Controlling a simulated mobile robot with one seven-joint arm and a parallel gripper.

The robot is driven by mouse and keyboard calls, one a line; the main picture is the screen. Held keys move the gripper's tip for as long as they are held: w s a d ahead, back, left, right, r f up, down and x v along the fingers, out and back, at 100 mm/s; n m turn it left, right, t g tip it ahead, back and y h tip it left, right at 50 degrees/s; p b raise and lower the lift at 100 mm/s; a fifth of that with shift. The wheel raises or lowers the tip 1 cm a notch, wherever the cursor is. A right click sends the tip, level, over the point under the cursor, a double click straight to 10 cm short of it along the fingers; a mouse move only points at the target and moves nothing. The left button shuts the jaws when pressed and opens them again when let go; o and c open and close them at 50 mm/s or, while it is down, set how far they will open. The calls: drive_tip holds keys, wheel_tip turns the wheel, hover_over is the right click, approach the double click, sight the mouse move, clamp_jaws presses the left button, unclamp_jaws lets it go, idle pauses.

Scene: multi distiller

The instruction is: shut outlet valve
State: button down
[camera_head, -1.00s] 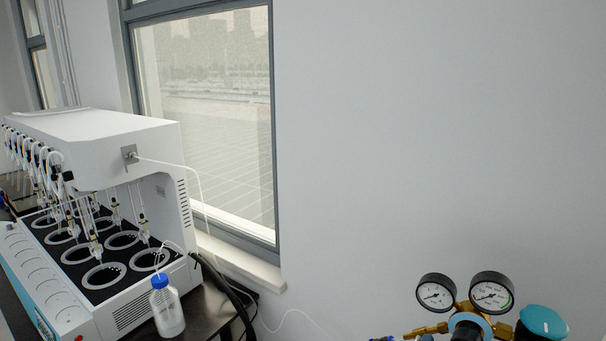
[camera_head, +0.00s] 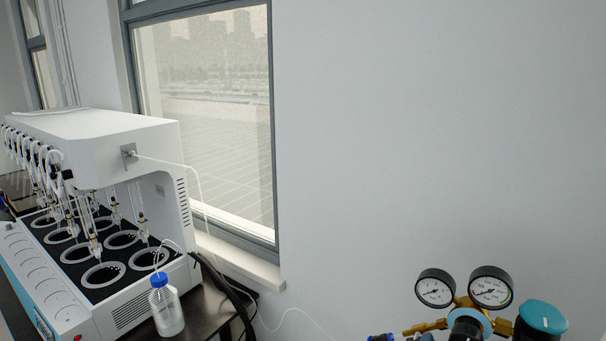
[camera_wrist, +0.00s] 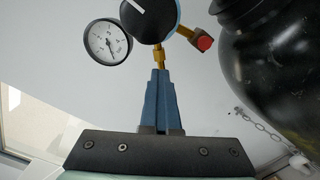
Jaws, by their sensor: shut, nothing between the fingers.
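The gas regulator's brass body (camera_head: 426,328) is at the lower right of the head view, with a small blue knob (camera_head: 380,338) at its left end, cut by the bottom edge. This knob looks like the outlet valve, but I cannot be sure. In the wrist view my gripper (camera_wrist: 160,72) is shut and empty, its blue fingers together. The fingertips sit just below a brass stem (camera_wrist: 159,58) under the regulator's black dial knob (camera_wrist: 150,18). I cannot tell whether they touch it. The blue knob is not clearly visible there.
Two gauges (camera_head: 435,288) (camera_head: 491,287) and a teal cap (camera_head: 543,318) crowd the regulator. A red-ended fitting (camera_wrist: 204,43) and black cylinder (camera_wrist: 284,60) stand right of my fingers; a chain (camera_wrist: 258,127) hangs below. The distiller (camera_head: 110,150) and bottle (camera_head: 168,312) are far left.

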drive_tip(key=shift+a+f, duration=0.1)
drive_tip(key=shift+f, duration=1)
drive_tip(key=shift+s+d+f+b, duration=0.1)
drive_tip(key=shift+d+f+b, duration=0.1)
drive_tip(key=shift+b, duration=0.1)
drive_tip(key=shift+s+d+r, duration=0.1)
drive_tip(key=shift+d, duration=0.05)
drive_tip(key=v, duration=0.6)
drive_tip(key=shift+s+d, duration=0.2)
drive_tip(key=shift+d, duration=0.05)
idle(0.4)
